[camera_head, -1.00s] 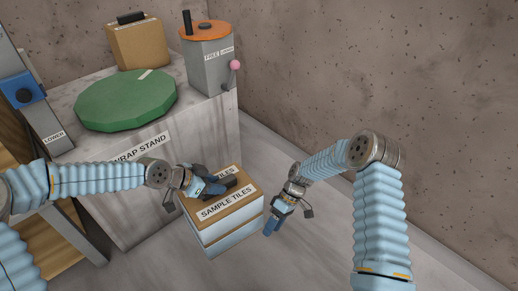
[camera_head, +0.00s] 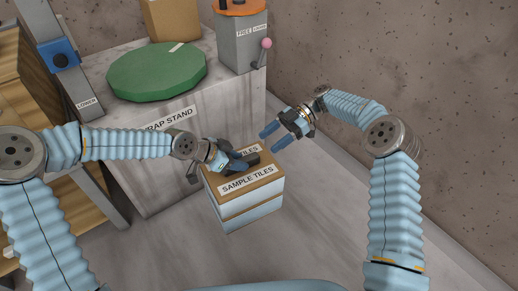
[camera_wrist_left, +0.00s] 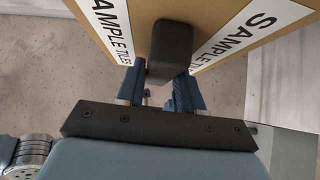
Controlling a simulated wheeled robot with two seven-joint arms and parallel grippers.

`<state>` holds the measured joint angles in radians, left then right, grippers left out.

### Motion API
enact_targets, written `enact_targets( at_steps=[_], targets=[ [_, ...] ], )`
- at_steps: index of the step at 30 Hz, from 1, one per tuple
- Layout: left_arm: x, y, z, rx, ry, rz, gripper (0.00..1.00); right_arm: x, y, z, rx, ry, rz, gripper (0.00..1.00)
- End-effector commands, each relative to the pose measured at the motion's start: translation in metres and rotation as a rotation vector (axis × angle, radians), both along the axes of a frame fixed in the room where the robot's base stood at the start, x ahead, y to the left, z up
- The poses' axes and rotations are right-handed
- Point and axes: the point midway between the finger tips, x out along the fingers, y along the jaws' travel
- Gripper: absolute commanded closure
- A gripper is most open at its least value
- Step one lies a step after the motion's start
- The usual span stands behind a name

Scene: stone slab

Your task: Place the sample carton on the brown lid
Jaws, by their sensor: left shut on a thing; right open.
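The sample carton (camera_head: 252,206), a box with a tan top, pale sides with a tan band, and "SAMPLE TILES" labels, is in front of the wrap stand. Its dark handle (camera_wrist_left: 170,48) is between the fingers of my left gripper (camera_wrist_left: 160,85) in the left wrist view. In the head view, my left gripper (camera_head: 238,164) is shut on this handle on the carton's top. I cannot tell whether the carton is off the floor. My right gripper (camera_head: 270,140) is open and empty, behind and right of the carton. I cannot make out a brown lid for certain.
The stone wrap stand (camera_head: 190,135) carries a green disc (camera_head: 155,72), a tan case (camera_head: 172,20) and a grey bin (camera_head: 241,45) with an orange top and pink-knobbed lever. A wooden rack (camera_head: 35,100) stands left. Grey floor is clear in front and right of the carton.

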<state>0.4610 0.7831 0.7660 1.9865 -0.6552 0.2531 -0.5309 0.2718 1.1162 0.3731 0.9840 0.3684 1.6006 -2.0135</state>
Motion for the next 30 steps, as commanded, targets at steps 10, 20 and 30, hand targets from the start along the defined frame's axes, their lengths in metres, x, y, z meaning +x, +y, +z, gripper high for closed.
enact_targets(
  at_steps=[10, 20, 30],
  targets=[
    [0.001, -0.001, 0.002, -0.002, -0.003, 0.001, 1.0, -0.026, 0.05, -0.024, -0.003, 0.002, 0.001, 0.38],
    [0.001, -0.001, 0.002, -0.002, -0.003, 0.001, 1.0, -0.03, 0.059, -0.028, -0.003, 0.001, -0.002, 0.38],
    [0.001, -0.001, 0.002, -0.002, -0.003, 0.0, 1.0, -0.03, 0.059, -0.028, -0.003, 0.001, -0.002, 0.75]
  ],
)
